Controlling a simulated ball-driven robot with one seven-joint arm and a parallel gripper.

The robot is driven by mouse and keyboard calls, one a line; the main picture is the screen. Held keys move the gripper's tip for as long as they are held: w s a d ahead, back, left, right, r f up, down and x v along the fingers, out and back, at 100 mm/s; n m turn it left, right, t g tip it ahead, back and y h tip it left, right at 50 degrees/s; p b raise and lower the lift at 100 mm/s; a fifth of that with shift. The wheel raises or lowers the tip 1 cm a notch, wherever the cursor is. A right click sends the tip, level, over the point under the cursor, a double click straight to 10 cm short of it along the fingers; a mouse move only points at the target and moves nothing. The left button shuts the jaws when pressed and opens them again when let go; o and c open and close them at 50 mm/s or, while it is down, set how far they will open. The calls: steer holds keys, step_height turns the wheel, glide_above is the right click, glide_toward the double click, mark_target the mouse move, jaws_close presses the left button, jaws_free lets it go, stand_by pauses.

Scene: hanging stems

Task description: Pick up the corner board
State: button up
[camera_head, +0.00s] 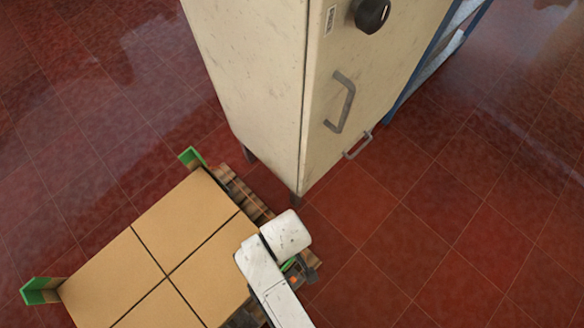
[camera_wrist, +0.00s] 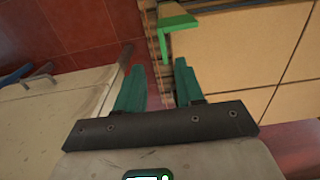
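A green L-shaped corner board (camera_wrist: 180,22) shows in the wrist view, upright at a corner of the stacked boxes. My gripper (camera_wrist: 160,88) has its two teal fingers apart, and nothing shows between them. The board is a little beyond the fingertips and apart from them. In the head view, green corner boards stand at the far corner (camera_head: 192,157) and the left corner (camera_head: 40,291) of the stack. A small green piece shows beside my white arm at the right corner; my arm mostly hides it and my gripper. I cannot tell which corner the wrist view shows.
Cardboard boxes (camera_head: 185,218) sit on a wooden pallet (camera_head: 240,190). A tall cream cabinet (camera_head: 255,80) with grey handles (camera_head: 342,102) stands close behind the pallet. A blue-framed rack (camera_head: 436,55) stands beside it. The red tiled floor (camera_head: 450,230) at right is clear.

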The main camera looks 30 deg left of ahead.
step_height(320, 180, down, 10)
steer(key=b, duration=0.1)
steer(key=shift+s+r+b, duration=0.2)
steer(key=shift+s+b, duration=0.05)
steer(key=shift+b, duration=0.05)
steer(key=shift+c, duration=0.2)
jaws_close()
